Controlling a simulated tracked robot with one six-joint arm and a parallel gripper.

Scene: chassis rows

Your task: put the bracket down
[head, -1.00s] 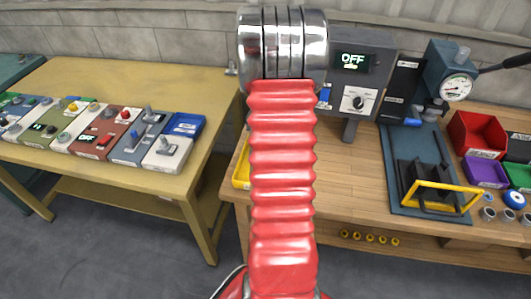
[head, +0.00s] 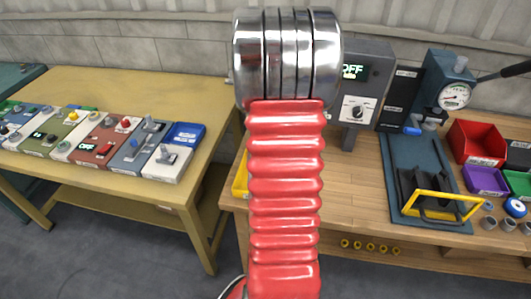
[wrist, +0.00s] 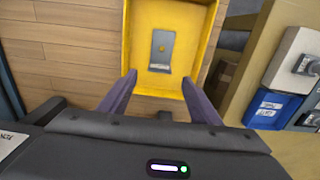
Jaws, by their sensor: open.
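A small grey plate, which looks like the bracket (wrist: 163,46), lies in a yellow tray (wrist: 207,52) in the wrist view. It has a yellow spot in its middle, and a pale label shows at its near end. My gripper (wrist: 159,79) is open, its two purple fingers apart at the tray's near edge. The bracket is beyond the fingertips and nothing is between them. In the head view my red arm hides most of the yellow tray (head: 240,176), and neither the bracket nor my gripper shows there.
A wooden workbench (head: 360,190) carries a box with an OFF display (head: 367,75), a gauge press (head: 450,90), a yellow-handled fixture (head: 440,200) and coloured bins (head: 475,142). A yellow table (head: 130,90) with control boxes stands left, across a gap.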

